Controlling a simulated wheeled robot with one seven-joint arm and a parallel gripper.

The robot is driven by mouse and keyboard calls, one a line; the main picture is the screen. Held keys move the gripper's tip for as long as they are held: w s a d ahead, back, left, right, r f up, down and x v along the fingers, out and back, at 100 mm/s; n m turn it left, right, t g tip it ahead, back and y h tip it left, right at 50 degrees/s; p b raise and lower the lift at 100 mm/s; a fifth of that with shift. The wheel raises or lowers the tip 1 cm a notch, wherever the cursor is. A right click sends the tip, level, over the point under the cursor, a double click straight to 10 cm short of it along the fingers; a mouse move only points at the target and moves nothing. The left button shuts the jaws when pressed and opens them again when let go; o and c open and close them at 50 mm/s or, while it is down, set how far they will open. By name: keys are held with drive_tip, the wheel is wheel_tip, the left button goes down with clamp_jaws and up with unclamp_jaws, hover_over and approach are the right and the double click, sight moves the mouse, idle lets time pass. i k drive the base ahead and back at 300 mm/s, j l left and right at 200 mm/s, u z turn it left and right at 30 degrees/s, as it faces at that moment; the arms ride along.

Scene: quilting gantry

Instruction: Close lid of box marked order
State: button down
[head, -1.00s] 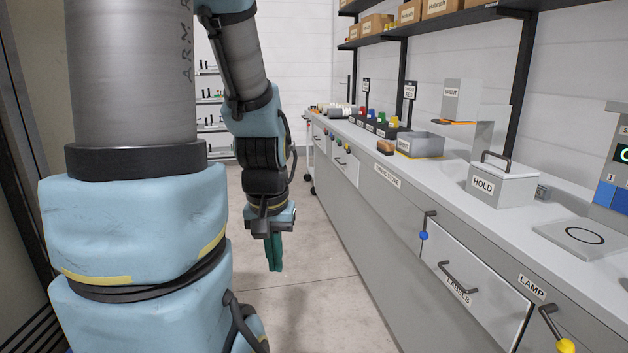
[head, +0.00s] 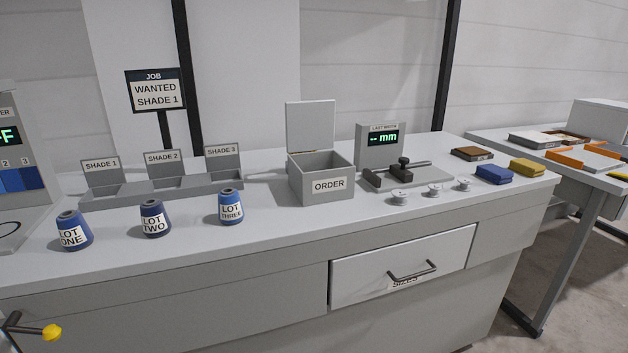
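The grey box marked ORDER (head: 321,186) stands on the counter in the middle of the head view. Its lid (head: 310,128) is open and stands upright at the back of the box. The box's inside shows only in part, and I see nothing in it. My gripper is not in view now, so its distance from the box cannot be told.
Three thread cones, LOT ONE (head: 73,231), LOT TWO (head: 155,219) and LOT THREE (head: 231,207), stand left of the box. A shade rack (head: 160,190) is behind them. A width gauge (head: 405,178) and several small spools are at right. A drawer (head: 403,266) below is closed.

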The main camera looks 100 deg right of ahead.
sight(310, 124)
drive_tip(key=k+l+z, duration=0.1)
drive_tip(key=k+l, duration=0.2)
drive_tip(key=k+l+z, duration=0.25)
drive_tip(key=k+l, duration=0.25)
drive_tip(key=l, duration=0.25)
drive_tip(key=k+l+z, duration=0.15)
drive_tip(key=l, duration=0.25)
drive_tip(key=k, duration=0.1)
